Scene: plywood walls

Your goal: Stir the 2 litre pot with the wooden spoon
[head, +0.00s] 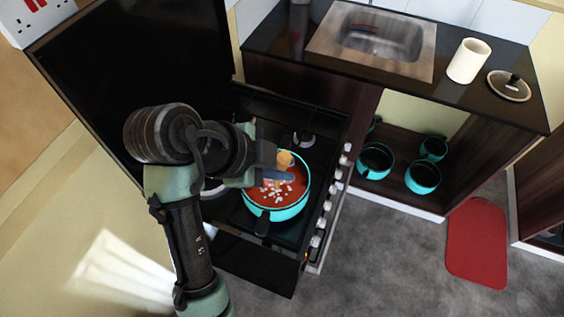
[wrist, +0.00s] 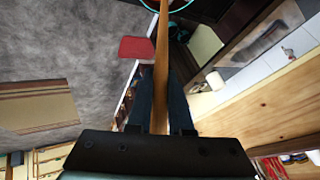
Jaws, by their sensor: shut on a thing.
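A turquoise pot (head: 297,205) with red soup and pale bits in it stands on the stove in the head view. Its dark handle points toward the front of the picture. My gripper (head: 284,175) is over the pot, and its bluish fingers are shut on the wooden spoon. In the head view a tan end of the spoon (head: 285,158) shows by the fingertips. In the wrist view the spoon (wrist: 161,60) runs between the fingers toward a turquoise rim at the top edge. I cannot tell whether the spoon touches the soup.
The stove (head: 327,150) has knobs along its right side and a raised dark lid (head: 130,60). To the right are a sink (head: 370,40), a cream cup (head: 468,60) and a glass lid (head: 508,86). Turquoise pots (head: 422,177) sit on a low shelf. A red mat (head: 476,242) lies on the floor.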

